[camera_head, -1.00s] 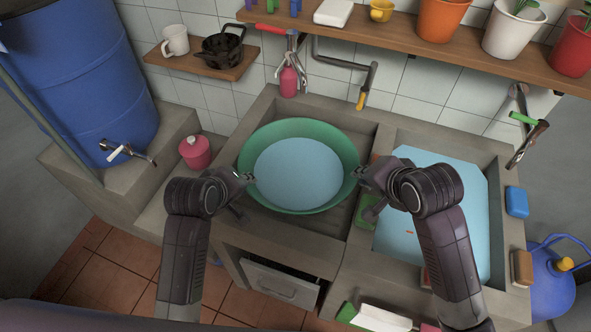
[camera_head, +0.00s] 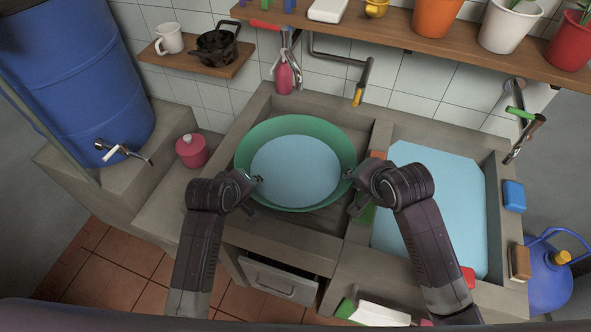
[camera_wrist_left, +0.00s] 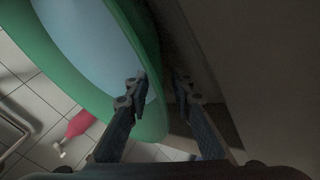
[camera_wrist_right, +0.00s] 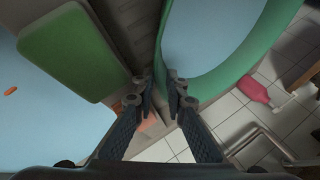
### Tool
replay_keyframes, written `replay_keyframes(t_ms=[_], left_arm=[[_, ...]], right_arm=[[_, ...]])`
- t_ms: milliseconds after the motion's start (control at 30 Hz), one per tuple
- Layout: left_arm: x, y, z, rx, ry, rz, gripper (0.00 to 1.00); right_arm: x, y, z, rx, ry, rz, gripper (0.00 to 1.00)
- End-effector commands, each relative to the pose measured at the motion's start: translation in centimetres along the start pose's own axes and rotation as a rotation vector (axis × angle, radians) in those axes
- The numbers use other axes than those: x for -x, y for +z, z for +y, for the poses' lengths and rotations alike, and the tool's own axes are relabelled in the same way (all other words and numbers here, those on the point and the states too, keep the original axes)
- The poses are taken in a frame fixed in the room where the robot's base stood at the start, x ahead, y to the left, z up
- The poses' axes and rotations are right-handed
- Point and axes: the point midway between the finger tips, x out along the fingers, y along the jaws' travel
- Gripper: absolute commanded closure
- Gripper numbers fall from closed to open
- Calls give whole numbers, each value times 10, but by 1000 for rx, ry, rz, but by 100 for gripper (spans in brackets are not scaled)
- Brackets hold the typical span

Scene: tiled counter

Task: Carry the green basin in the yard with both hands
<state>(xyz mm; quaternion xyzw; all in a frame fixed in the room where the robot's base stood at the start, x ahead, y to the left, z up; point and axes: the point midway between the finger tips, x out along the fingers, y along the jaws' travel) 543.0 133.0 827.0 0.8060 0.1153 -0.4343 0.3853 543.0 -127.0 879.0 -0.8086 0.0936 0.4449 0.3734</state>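The green basin (camera_head: 262,133), full of pale blue water, sits in the left bay of the concrete sink and looks level. My left gripper (camera_head: 255,180) is at its left rim. In the left wrist view my left gripper (camera_wrist_left: 160,85) is open, one finger over the water side and one outside the rim, with a gap on the outside. My right gripper (camera_head: 350,176) is at the right rim. In the right wrist view the fingertips of my right gripper (camera_wrist_right: 161,84) are close together around the rim; whether they press on it is unclear.
The water-filled right sink bay (camera_head: 430,185) lies beside the basin. A green pad (camera_wrist_right: 65,50) lies on the divider by my right gripper. A pink bottle (camera_head: 284,78) and a pipe tap (camera_head: 360,85) stand behind; a pink jar (camera_head: 191,151) is at left.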

Motion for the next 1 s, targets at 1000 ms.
replay_keyframes(t_ms=[1000], left_arm=[[-18, 0, 0, 0, 0, 0, 100]], right_arm=[[-18, 0, 0, 0, -1, 1, 100]])
